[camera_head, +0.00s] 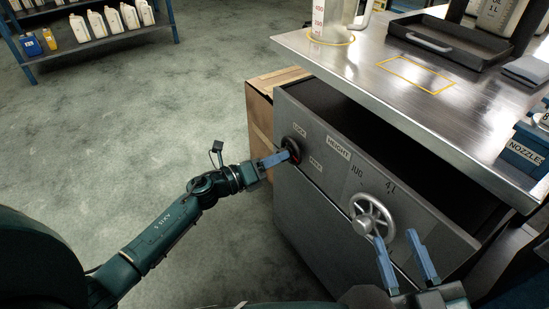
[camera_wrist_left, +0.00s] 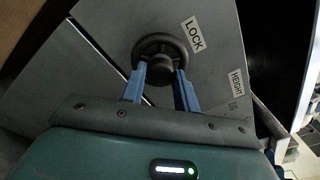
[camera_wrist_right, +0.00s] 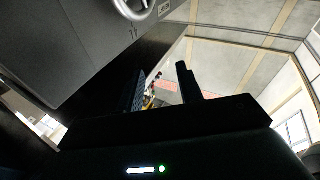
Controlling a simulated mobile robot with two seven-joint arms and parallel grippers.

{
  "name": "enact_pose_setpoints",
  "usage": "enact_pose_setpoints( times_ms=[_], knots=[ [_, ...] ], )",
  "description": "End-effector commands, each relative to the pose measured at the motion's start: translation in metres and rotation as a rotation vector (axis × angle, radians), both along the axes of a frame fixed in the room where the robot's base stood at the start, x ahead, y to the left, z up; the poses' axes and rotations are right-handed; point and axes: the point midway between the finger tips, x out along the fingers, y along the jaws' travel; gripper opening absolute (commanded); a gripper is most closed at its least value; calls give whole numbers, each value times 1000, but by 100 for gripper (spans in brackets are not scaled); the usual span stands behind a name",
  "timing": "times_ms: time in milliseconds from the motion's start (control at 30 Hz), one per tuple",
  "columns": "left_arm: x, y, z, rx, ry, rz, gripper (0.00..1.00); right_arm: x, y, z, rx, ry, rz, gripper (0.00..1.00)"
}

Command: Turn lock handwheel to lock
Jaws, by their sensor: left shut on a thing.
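The lock handwheel (camera_head: 291,149) is a small dark wheel on the grey cabinet front, beside a LOCK label (camera_head: 299,130). In the left wrist view the handwheel (camera_wrist_left: 160,48) shows as a black ring with a hub. My left gripper (camera_head: 284,156) is at the handwheel, and its blue fingers (camera_wrist_left: 160,73) are shut on the hub area. A small red mark shows at the wheel in the head view. My right gripper (camera_head: 404,246) is open and empty, in front of the cabinet near the larger silver handwheel (camera_head: 372,216).
The steel worktop (camera_head: 369,84) overhangs the cabinet and carries a jug (camera_head: 333,20) and a black tray (camera_head: 434,43). A HEIGHT label (camera_head: 338,147) is on the cabinet front. The floor to the left is clear.

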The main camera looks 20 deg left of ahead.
Motion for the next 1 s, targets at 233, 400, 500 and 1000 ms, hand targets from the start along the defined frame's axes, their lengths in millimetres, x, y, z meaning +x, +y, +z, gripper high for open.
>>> enact_pose_setpoints(
  times_ms=[233, 400, 500, 1000],
  knots=[
    [0, 0, 0, -5, 4, -1, 8, 0, 0, 1, -1, -1, 1, 36],
    [0, 0, 1, -39, 31, -1, 8, 0, 0, 3, -8, -5, 1, 36],
    [0, 0, 2, -78, 62, -2, 8, 0, 0, 4, -19, -7, -2, 36],
    [0, 0, 3, -424, 332, 1, 8, -1, -10, 1, -78, 76, -47, 36]
  ],
)
